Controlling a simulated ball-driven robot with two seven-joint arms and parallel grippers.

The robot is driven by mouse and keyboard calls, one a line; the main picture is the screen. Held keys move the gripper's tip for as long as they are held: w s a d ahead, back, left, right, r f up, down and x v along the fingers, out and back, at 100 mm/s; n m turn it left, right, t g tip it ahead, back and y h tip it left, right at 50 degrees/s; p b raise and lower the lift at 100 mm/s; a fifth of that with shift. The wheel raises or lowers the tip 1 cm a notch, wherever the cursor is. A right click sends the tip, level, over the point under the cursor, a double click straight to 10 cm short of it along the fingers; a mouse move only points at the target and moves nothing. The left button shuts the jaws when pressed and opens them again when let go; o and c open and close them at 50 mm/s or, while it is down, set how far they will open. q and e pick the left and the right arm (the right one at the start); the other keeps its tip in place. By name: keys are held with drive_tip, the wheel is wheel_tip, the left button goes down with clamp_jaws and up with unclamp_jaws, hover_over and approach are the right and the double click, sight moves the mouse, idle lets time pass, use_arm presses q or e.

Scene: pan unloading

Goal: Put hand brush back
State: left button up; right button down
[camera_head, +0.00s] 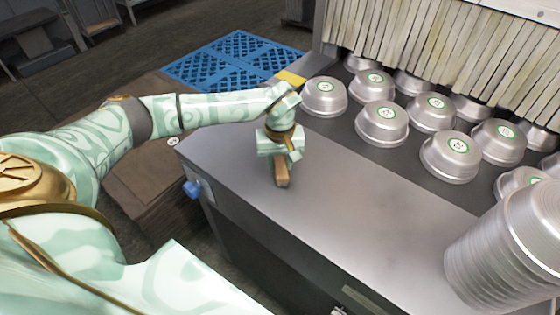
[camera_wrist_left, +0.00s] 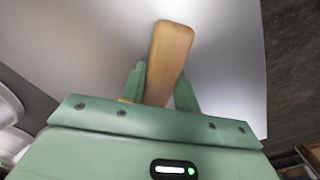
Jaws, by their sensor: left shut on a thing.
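The hand brush (camera_head: 281,174) shows as a brown wooden piece under my left gripper, over the grey metal counter (camera_head: 350,205) near its left end. In the left wrist view its pale wooden handle (camera_wrist_left: 170,55) sticks out between the two green fingers. My left gripper (camera_head: 279,152) is shut on it; the gripper also shows in the left wrist view (camera_wrist_left: 160,90). The bristles are hidden, and I cannot tell whether the brush touches the counter. My right gripper is not in view.
Several upturned metal pans (camera_head: 381,122) stand on a dark belt behind the counter, below a strip curtain (camera_head: 440,50). A tall stack of pans (camera_head: 510,250) stands at the right. A blue pallet (camera_head: 235,60) lies on the floor behind. The middle of the counter is clear.

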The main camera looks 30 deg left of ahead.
sight(280, 161)
use_arm(q)
drive_tip(key=shift+f, duration=0.15)
drive_tip(key=o, duration=0.9)
drive_tip(key=shift+o, duration=0.2)
wheel_tip(280, 161, up, 12)
drive_tip(key=p, duration=0.2)
drive_tip(key=shift+r, duration=0.2)
